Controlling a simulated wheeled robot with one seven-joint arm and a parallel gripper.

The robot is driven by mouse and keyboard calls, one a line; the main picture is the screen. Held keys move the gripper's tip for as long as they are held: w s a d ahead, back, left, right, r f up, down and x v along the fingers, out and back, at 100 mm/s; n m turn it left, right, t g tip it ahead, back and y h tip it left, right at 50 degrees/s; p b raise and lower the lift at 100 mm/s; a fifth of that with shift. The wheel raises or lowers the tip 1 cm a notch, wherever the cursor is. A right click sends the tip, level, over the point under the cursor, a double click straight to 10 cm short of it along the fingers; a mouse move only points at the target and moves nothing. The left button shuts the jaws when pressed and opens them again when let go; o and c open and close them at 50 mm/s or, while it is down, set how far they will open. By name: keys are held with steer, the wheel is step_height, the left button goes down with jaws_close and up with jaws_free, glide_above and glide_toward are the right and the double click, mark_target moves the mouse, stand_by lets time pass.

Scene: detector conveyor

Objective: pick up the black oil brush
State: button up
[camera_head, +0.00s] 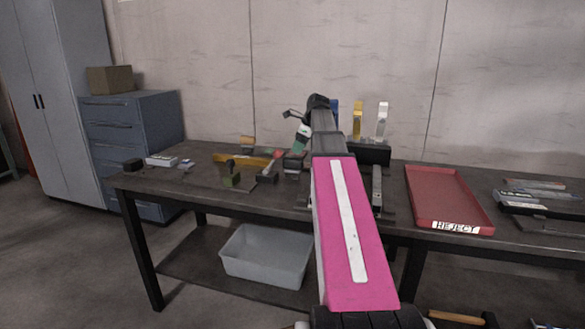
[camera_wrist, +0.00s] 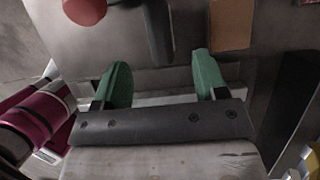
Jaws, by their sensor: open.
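My gripper is open, with its two green fingers apart in the wrist view (camera_wrist: 162,78) and nothing between their tips. In the head view my gripper (camera_head: 301,137) is above the back middle of the table, partly hidden by my arm. A dark, rounded, handle-like thing (camera_wrist: 158,32) shows beyond the fingertips in the wrist view, roughly in line with the gap between them. It may be the black oil brush, but I cannot tell for sure. In the head view I cannot single out the brush among the small tools left of my arm.
A red thing (camera_wrist: 85,10) and a brown rectangle (camera_wrist: 231,24) flank the dark handle. A grey bin (camera_head: 266,262) sits below.

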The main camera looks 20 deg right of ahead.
mark_target(293, 158)
steer(key=shift+x, duration=4.4)
steer(key=shift+a, duration=0.15)
steer(key=c, duration=1.1)
